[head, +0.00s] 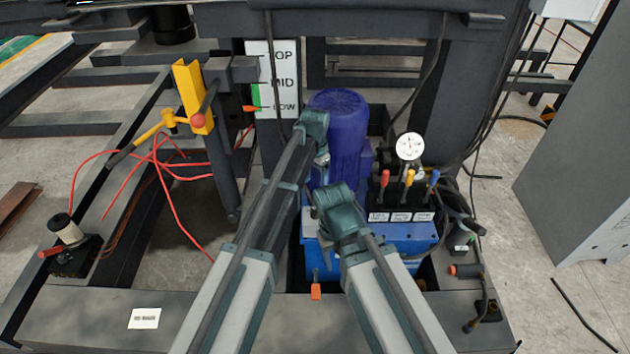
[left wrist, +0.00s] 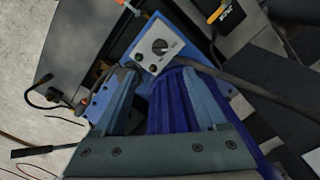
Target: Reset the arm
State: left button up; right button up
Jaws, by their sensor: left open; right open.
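My left arm reaches up the middle of the head view, and its teal end (head: 314,124) is in front of the blue-purple motor (head: 342,112). In the left wrist view my left gripper (left wrist: 158,85) is open, its two fingers apart with nothing held between them. The ribbed motor (left wrist: 175,105) shows behind and between the fingers. My right arm's teal end and gripper (head: 338,205) are lower, in front of the motor's base and left of the levers. The right gripper is open; its fingertips are hard to make out from above.
Red, yellow and blue levers (head: 409,181) stand on a blue unit (head: 405,238) below a round gauge (head: 410,147). A TOP/MID/LOW board (head: 268,70) stands behind. A yellow bracket (head: 192,97) and red cables are at the left. A grey cabinet (head: 580,150) is at the right.

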pick_arm(q)
jog(key=s+a+n, duration=0.9)
jog(key=s+a, duration=0.8)
jog(key=s, duration=0.5)
jog(key=s+d+r+m+y+p, duration=0.1)
jog(key=s+d+r+m+p, duration=0.3)
jog(key=d+r+p, duration=0.6)
jog(key=shift+s+d+r+p, duration=0.4)
jog(key=shift+s+r+p, duration=0.1)
jog(key=shift+r+p, duration=0.1)
